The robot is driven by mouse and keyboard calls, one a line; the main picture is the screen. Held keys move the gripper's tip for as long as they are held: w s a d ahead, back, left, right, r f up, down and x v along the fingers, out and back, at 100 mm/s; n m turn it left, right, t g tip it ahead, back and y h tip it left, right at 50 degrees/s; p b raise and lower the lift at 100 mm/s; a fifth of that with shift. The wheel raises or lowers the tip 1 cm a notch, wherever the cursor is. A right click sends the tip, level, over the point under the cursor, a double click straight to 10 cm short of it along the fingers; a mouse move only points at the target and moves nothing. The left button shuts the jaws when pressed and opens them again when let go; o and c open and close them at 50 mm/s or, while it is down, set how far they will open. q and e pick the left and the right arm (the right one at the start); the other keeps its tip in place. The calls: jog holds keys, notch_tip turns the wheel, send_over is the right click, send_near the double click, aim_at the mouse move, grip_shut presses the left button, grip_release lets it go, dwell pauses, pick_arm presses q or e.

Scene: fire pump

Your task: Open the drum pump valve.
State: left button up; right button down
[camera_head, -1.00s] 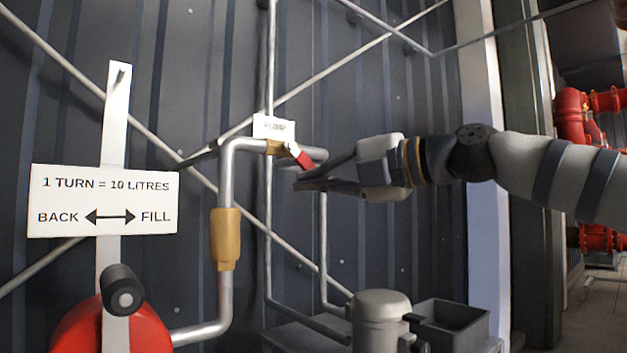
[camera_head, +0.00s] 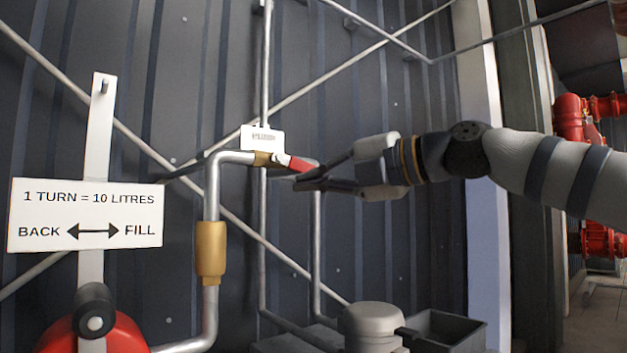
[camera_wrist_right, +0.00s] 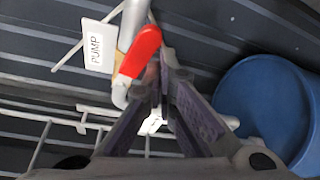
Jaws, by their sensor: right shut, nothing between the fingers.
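The valve has a red lever handle (camera_head: 300,164) on a pipe joint with a brass-coloured fitting (camera_head: 263,159), under a white PUMP sign (camera_head: 262,138). In the right wrist view the red handle (camera_wrist_right: 140,52) slants down and left, just left of the fingertips. My right gripper (camera_head: 299,184) comes in from the right and is shut and empty. Its fingertips (camera_wrist_right: 163,78) are at the handle's outer end, close beside it or touching; I cannot tell which. Part of the handle's end is hidden by the fingers in the head view. My left gripper is out of view.
A white sign (camera_head: 85,216) and a red drum-shaped pump part (camera_head: 120,335) stand at the left. Grey pipes and diagonal braces cross the dark wall behind. A blue barrel (camera_wrist_right: 268,112) is at the right in the wrist view. A grey bin (camera_head: 445,330) sits below.

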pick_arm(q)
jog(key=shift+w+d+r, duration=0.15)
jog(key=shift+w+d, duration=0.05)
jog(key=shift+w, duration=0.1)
pick_arm(e)
jog(key=shift+w+d+r+n, duration=0.1)
jog(key=shift+d+r+n, duration=0.05)
jog(key=shift+r+n, duration=0.3)
dwell(0.8)
jog(key=shift+f, duration=0.2)
dwell(0.3)
